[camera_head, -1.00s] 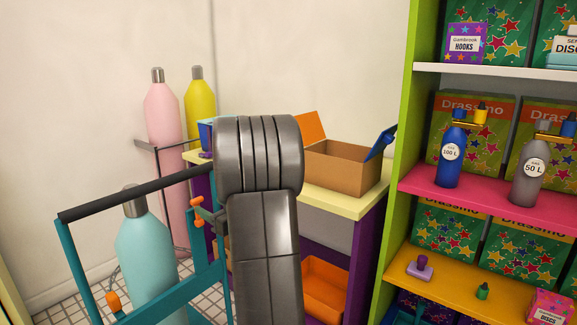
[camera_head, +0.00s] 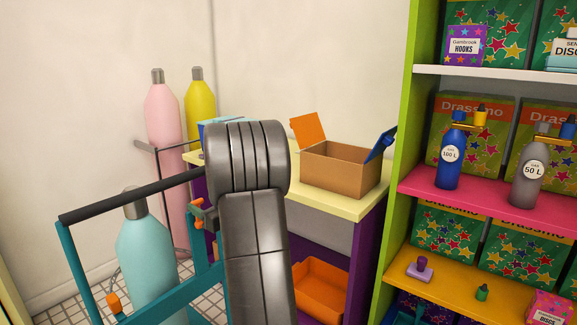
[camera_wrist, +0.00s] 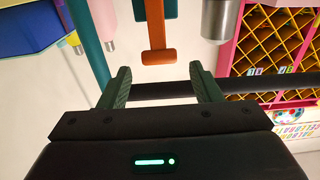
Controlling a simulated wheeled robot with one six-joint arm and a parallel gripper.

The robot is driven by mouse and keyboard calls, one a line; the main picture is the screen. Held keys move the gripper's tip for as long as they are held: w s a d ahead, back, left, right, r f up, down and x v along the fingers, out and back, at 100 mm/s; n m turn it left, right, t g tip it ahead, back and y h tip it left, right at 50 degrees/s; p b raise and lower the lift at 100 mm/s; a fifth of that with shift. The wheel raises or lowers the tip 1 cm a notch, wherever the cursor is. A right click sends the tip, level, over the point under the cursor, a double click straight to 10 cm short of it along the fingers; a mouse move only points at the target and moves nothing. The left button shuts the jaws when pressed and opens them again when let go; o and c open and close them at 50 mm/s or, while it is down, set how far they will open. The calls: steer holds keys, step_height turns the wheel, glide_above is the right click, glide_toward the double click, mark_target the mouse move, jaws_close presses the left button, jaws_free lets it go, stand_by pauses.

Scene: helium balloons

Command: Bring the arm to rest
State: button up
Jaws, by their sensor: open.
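My arm (camera_head: 252,215) rises in the middle of the head view, its grey links in front of the yellow-topped table. In the wrist view my gripper (camera_wrist: 165,80) is open, its two green fingers apart with nothing held between them. A black bar (camera_wrist: 175,90) crosses the wrist view just beyond the fingers, and an orange handle-like part (camera_wrist: 156,30) hangs above the gap. I cannot tell whether the fingers touch the bar.
A teal cart (camera_head: 85,285) with a black handle (camera_head: 130,196) holds a light teal cylinder (camera_head: 147,255) at left. A table (camera_head: 335,204) bears an open cardboard box (camera_head: 340,172). A green-sided shelf (camera_head: 402,190) with bottles and boxes stands at right.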

steer(key=shift+x, duration=1)
steer(key=b+v, duration=0.1)
steer(key=v, duration=0.7)
steer(key=p+x, duration=0.1)
steer(key=x, duration=0.7)
steer(key=s+d+f+b, duration=0.2)
steer(key=s+d+f, duration=0.1)
steer(key=d+f, duration=0.1)
steer(key=shift+s+d, duration=0.3)
steer(key=shift+d, duration=0.05)
steer(key=shift+d, duration=0.1)
